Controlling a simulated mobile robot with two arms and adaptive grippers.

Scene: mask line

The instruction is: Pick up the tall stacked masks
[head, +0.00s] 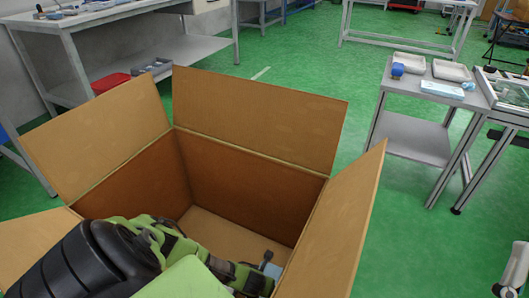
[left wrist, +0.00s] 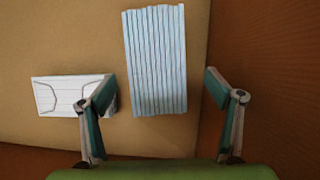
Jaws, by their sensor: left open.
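A light-blue stack of pleated masks (left wrist: 155,50) lies on the bottom of the open cardboard box (head: 262,120), long side pointing away in the left wrist view. A white flat mask stack with ear loops (left wrist: 62,94) lies to its left, partly behind a finger. My left gripper (left wrist: 161,84) is open and empty above the blue stack, with one finger to each side of its near end. In the head view my left arm reaches down into the box and hides most of its floor. A small bluish patch (head: 271,269) shows by the gripper.
The box walls stand close around my left arm, and its flaps (head: 350,225) spread outward. A grey table (head: 425,95) with trays and a blue pack stands at the right. A workbench (head: 100,18) with a red bin below stands at the left. Green floor lies between.

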